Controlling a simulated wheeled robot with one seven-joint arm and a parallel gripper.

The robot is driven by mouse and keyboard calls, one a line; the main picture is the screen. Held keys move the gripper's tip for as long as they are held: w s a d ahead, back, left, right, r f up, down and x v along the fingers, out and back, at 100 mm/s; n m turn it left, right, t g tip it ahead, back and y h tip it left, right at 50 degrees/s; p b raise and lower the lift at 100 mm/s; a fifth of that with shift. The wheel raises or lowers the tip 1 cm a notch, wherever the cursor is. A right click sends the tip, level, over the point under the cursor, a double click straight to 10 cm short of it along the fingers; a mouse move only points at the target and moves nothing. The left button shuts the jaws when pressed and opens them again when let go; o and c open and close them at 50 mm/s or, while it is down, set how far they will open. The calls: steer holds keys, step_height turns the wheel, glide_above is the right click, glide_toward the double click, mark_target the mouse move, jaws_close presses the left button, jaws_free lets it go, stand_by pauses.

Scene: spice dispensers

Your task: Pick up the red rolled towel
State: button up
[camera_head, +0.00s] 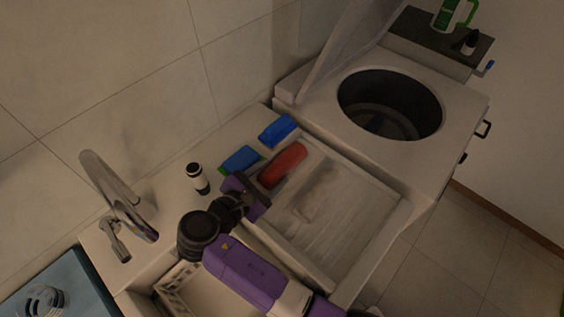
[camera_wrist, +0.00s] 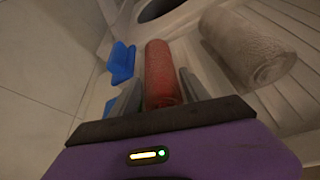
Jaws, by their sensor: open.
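The red rolled towel (camera_head: 283,165) lies at the upper left end of the ribbed sink drainboard in the head view. It also shows in the wrist view (camera_wrist: 162,75), upright in the picture, between the two grey fingers. My gripper (camera_wrist: 160,92) is open, with one finger on each side of the towel's near part. I cannot tell whether the fingers touch it. In the head view my gripper (camera_head: 252,190) is at the towel's lower left end. The towel's near end is hidden behind the gripper body in the wrist view.
A beige rolled towel (camera_wrist: 247,47) lies right of the red one. Blue items (camera_head: 277,130) and a blue-green one (camera_head: 240,159) lie along the wall side. A spice dispenser (camera_head: 198,178) and a faucet (camera_head: 118,195) stand left. The drainboard (camera_head: 345,235) has free room at right.

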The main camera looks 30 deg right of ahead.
mark_target(282, 165)
steer(key=shift+p+x, duration=0.5)
steer(key=shift+x, duration=2.25)
steer(key=shift+r, duration=0.1)
steer(key=c, duration=1.1)
steer(key=shift+r, duration=0.1)
